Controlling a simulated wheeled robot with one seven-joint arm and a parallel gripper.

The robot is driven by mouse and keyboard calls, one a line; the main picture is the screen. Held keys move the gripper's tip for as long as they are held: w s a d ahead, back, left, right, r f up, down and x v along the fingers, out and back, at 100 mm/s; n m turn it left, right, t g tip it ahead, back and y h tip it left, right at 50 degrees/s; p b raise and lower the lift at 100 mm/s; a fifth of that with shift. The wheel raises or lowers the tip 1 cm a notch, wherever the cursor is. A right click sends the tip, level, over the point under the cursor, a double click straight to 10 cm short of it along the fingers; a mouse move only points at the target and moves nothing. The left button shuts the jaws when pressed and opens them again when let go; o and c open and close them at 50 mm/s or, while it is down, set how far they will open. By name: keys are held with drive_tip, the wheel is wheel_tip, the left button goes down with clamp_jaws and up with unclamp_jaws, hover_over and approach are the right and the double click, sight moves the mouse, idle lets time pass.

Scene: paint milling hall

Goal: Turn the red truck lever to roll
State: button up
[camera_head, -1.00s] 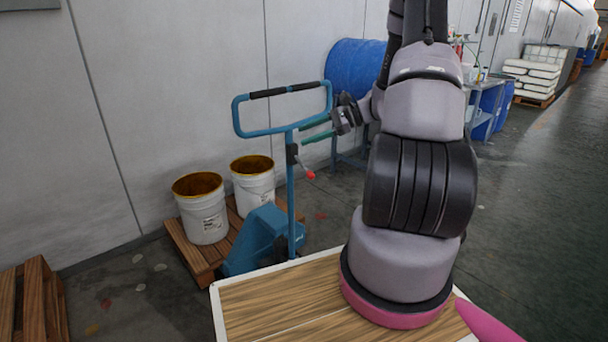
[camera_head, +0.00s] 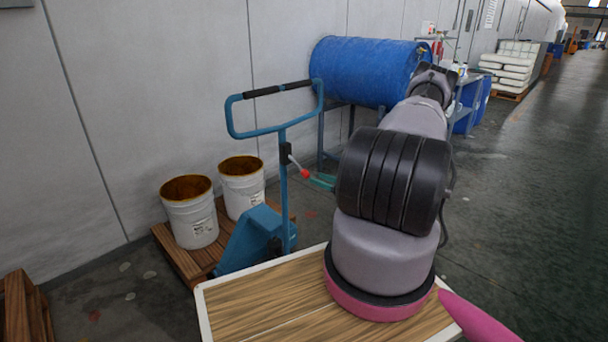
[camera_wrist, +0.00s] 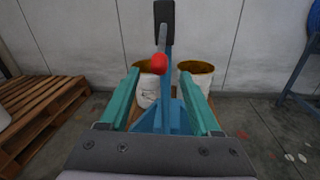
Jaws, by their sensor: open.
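The blue pallet truck (camera_head: 264,238) stands beside the wall, with its looped handle (camera_head: 276,110) upright. Its lever ends in a red knob (camera_head: 305,173) and slants down to the right from a black block (camera_head: 285,152) on the shaft. In the wrist view the red knob (camera_wrist: 156,63) is ahead of my gripper (camera_wrist: 162,88), between the lines of its two green fingers and slightly beyond their tips. My gripper (camera_head: 320,181) is open and empty, close to the right of the knob. Most of it is hidden behind my arm in the head view.
Two white buckets (camera_head: 190,214) (camera_head: 242,186) stand on a wooden pallet (camera_head: 180,256) behind the truck. A blue drum (camera_head: 362,70) lies on a stand at the wall. Another wooden pallet (camera_wrist: 48,108) is at the left. Open floor lies to the right.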

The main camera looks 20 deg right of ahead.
sight(309, 175)
drive_tip(key=x, duration=0.7)
drive_tip(key=shift+w+a, duration=0.2)
drive_tip(key=shift+w, duration=0.05)
clamp_jaws()
idle(1.1)
